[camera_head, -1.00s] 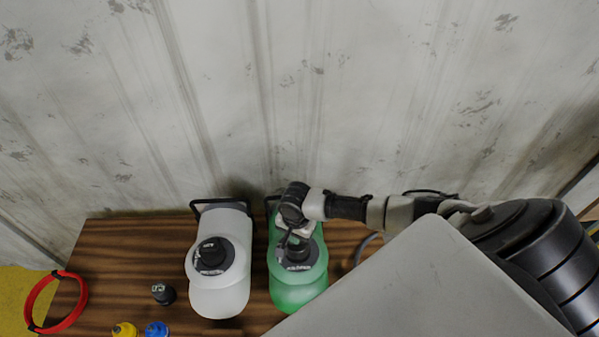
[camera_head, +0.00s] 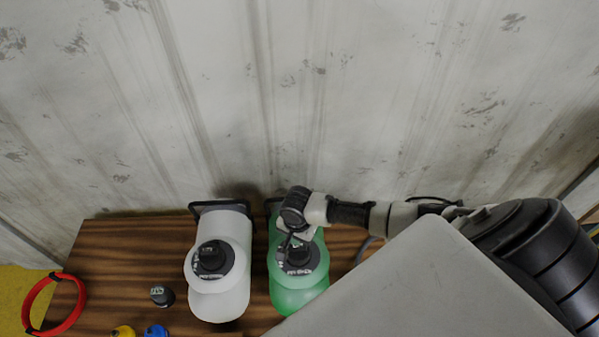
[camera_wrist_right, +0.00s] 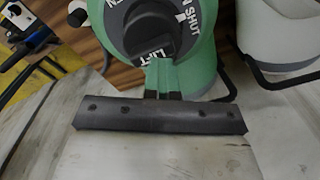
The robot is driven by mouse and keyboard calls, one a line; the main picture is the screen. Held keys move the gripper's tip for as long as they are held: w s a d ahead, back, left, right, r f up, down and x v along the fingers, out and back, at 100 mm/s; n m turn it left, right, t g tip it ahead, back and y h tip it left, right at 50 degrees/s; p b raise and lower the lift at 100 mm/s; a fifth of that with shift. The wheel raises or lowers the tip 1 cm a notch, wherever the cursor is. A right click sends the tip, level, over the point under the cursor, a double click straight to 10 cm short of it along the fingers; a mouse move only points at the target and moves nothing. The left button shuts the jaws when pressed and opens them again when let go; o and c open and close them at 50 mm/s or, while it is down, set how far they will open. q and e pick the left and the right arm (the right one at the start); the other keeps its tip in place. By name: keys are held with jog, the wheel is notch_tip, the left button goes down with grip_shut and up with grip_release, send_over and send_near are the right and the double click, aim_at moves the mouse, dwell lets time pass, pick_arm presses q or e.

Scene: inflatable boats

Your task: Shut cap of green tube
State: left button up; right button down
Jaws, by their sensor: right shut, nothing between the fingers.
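The green tube (camera_head: 299,299) is a rounded bottle lying on the wooden table, with its dark round cap (camera_head: 299,256) facing up. In the right wrist view the cap (camera_wrist_right: 152,33) has a raised black knob in a grey ring, with "SHUT" and "LIFT" readable and other lettering cut off. My right gripper (camera_head: 287,240) is over the tube at the cap's far edge. In the right wrist view its fingers (camera_wrist_right: 164,88) are together and empty, pointing at the ring beside "LIFT"; whether they touch it I cannot tell. My left gripper is not in view.
A white tube (camera_head: 219,298) with a similar dark cap lies to the left of the green one. A small black cap (camera_head: 162,296), a yellow one (camera_head: 123,331), a blue one (camera_head: 156,330) and a red ring (camera_head: 50,304) are further left. A pale wall (camera_head: 300,100) stands behind the table.

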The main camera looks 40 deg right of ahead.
aim_at(299, 246)
jog(key=shift+s+a+f+g, duration=0.1)
jog(key=shift+s+a+g, duration=0.05)
jog(key=shift+s, duration=0.25)
jog(key=shift+s+a+f+g, duration=0.1)
jog(key=shift+s+a+g, duration=0.05)
jog(key=shift+s, duration=0.2)
notch_tip(299, 246, up, 5)
jog(key=shift+w+d+r, duration=0.1)
jog(key=shift+w+r, duration=0.1)
jog(key=shift+r, duration=0.55)
